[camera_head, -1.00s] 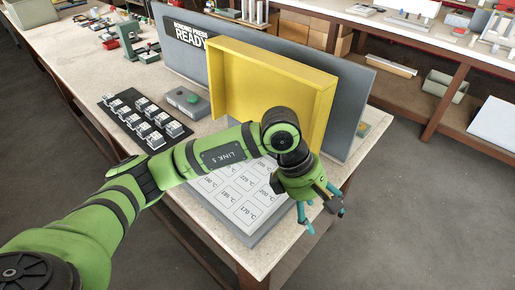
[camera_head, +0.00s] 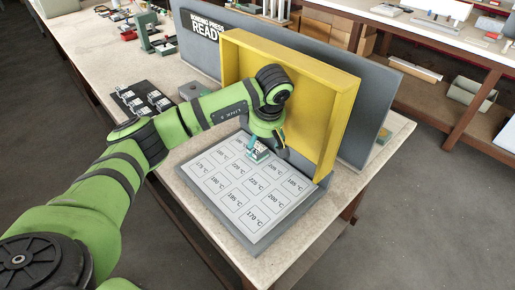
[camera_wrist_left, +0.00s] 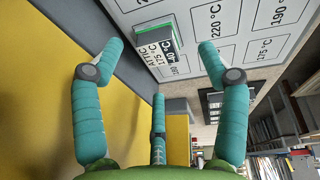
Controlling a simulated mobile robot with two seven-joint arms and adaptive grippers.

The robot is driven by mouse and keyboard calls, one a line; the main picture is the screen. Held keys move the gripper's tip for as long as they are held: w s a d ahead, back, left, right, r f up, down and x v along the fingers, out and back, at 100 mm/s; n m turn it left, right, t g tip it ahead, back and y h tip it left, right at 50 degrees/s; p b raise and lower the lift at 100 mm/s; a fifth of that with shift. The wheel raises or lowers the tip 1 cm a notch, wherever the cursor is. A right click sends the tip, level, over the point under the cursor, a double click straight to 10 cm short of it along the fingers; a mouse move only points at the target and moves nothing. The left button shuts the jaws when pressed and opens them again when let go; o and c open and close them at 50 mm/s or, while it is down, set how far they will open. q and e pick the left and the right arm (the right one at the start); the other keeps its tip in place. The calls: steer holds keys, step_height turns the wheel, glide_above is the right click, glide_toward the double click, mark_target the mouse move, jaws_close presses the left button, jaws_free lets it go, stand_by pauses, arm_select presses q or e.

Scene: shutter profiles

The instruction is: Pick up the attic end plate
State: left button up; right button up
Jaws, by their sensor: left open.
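The attic end plate (camera_wrist_left: 155,42) is a small block with a white label reading ATTIC and 175 °C and a green edge. In the left wrist view it rests on the white temperature board (camera_wrist_left: 265,22). In the head view a small pale block (camera_head: 259,153), which seems to be it, is at the back of the board (camera_head: 235,225), partly hidden by my gripper. My left gripper (camera_head: 264,143) is close to it. In the left wrist view the teal fingers (camera_wrist_left: 161,47) are spread wide, with the plate showing between their tips and no visible contact. My right gripper is not in view.
A yellow raised frame (camera_head: 345,110) stands behind and right of the board, close to my gripper. A grey panel (camera_head: 375,105) with a READY sign is behind it. A dark rack (camera_head: 145,98) with several small blocks lies left. Free tabletop (camera_head: 390,135) shows right.

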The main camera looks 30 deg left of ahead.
mark_target(257, 148)
arm_select(q)
steer(key=shift+w+a+r, duration=0.1)
steer(key=shift+w+a, duration=0.25)
steer(key=shift+a, duration=0.1)
steer(key=p+x, duration=0.1)
steer(key=x, duration=0.4)
steer(key=shift+w+a+p, duration=0.1)
steer(key=shift+p, duration=0.3)
jaws_close()
